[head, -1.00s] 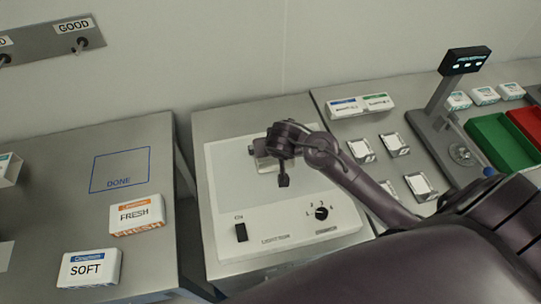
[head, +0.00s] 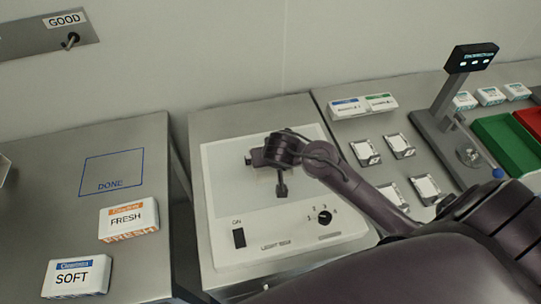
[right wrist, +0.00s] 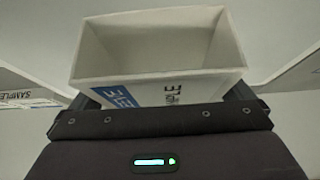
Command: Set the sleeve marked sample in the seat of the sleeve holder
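The sleeve marked sample (right wrist: 165,45) is a white, open-ended box with a blue patch and SAMPLE lettering, large in the right wrist view. It sits between the fingers of my right gripper (right wrist: 163,100), which show at both its sides and look shut on it. Its open end faces the camera and it looks empty. In the head view my right gripper (head: 268,160) is over the white light box (head: 285,222), with its fingertips and the sleeve hard to make out against the pale top. I cannot identify the sleeve holder or its seat. My left gripper is out of view.
The left bench has a blue DONE outline (head: 113,172) and cartons marked FRESH (head: 127,218) and SOFT (head: 77,276). On the right are several small square fixtures (head: 399,146), a post with a display (head: 471,58), and green (head: 505,138) and red trays.

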